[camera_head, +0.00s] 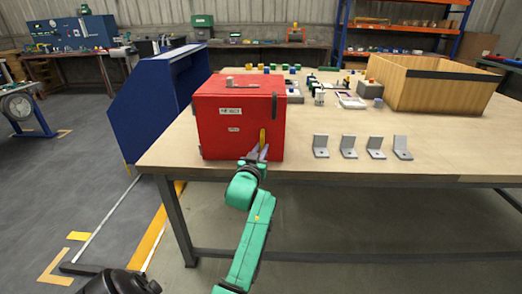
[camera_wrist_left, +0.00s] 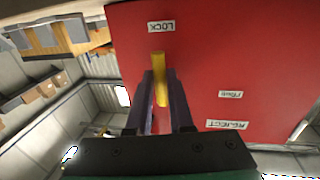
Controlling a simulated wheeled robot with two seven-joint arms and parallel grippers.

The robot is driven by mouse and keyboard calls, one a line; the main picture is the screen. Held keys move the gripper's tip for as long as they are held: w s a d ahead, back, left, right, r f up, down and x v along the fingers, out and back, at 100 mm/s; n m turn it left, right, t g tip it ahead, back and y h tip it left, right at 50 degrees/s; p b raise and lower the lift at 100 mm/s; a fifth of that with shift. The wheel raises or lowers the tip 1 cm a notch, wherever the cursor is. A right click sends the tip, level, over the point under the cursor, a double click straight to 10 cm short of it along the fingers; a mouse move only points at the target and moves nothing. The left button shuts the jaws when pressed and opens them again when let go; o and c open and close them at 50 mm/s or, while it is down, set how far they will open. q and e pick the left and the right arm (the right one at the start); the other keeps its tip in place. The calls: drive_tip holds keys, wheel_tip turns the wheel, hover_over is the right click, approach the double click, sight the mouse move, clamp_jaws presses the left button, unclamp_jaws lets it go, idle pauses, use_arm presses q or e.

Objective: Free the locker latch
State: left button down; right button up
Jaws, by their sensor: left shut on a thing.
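The red locker (camera_head: 225,117) stands on the wooden table near its left front corner, its door shut. Its front carries white labels; in the left wrist view the locker front (camera_wrist_left: 225,60) fills the middle and right, with labels reading LOCK and REJECT. The yellow latch (camera_head: 262,137) is on the right part of the door and looks upright. My left gripper (camera_head: 257,153) is at the door's lower right. In the left wrist view its dark fingers stand on both sides of the latch (camera_wrist_left: 160,80), shut on it.
Several grey angle brackets (camera_head: 348,147) stand in a row right of the locker. A wooden crate (camera_head: 430,85) is at the back right. Small parts lie behind the locker. A blue panel (camera_head: 150,110) stands left of the table. The table's front middle is clear.

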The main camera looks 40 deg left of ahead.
use_arm(q)
drive_tip(key=shift+f, duration=0.1)
idle(0.8)
